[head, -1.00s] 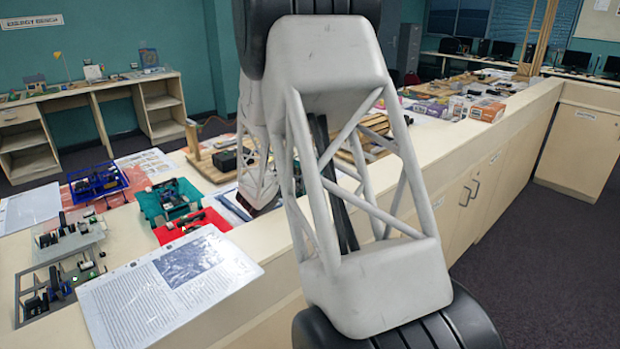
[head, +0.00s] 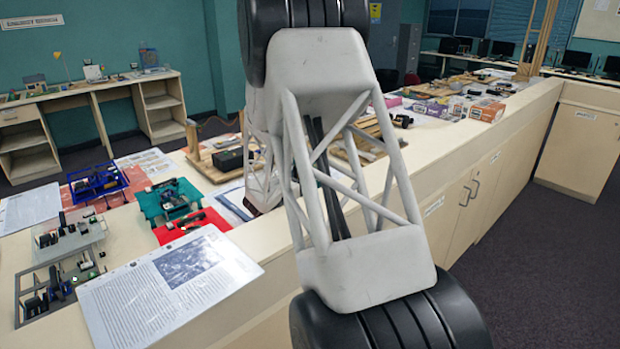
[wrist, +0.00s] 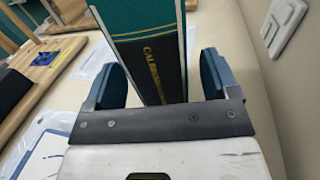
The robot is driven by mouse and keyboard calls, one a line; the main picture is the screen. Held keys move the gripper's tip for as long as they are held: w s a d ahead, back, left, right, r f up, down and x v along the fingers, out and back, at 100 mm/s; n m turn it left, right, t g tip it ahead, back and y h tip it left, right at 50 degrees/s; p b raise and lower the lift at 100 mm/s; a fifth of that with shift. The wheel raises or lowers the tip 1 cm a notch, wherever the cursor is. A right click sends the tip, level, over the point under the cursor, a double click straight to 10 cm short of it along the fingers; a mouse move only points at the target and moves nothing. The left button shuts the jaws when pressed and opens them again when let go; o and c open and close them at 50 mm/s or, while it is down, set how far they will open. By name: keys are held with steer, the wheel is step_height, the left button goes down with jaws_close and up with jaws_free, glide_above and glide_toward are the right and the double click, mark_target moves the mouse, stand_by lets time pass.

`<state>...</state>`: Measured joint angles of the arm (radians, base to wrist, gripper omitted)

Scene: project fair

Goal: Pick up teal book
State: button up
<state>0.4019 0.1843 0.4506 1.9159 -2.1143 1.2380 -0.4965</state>
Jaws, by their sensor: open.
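The teal book (wrist: 150,22) shows in the wrist view with a black lower band, gold lettering and pale edges along its sides. My gripper (wrist: 160,78) is open, with one blue-grey finger on each side of the book's near end. A narrow gap shows between the book and the right finger; on the left the book's edge looks very close to the finger, and I cannot tell if they touch. The book's near end is hidden behind the gripper's dark bar. In the head view my arm blocks the gripper, and I cannot make out the book.
A wooden board with a blue patch (wrist: 42,59) and a black object (wrist: 12,90) are at the left in the wrist view. A white switch-like plate (wrist: 283,24) is at the right. In the head view, the long counter holds a printed sheet (head: 165,285) and a blue tray (head: 97,184).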

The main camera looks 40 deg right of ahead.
steer(key=shift+x, duration=1.4)
jaws_close()
steer(key=shift+r, duration=0.2)
steer(key=shift+r, duration=4.85)
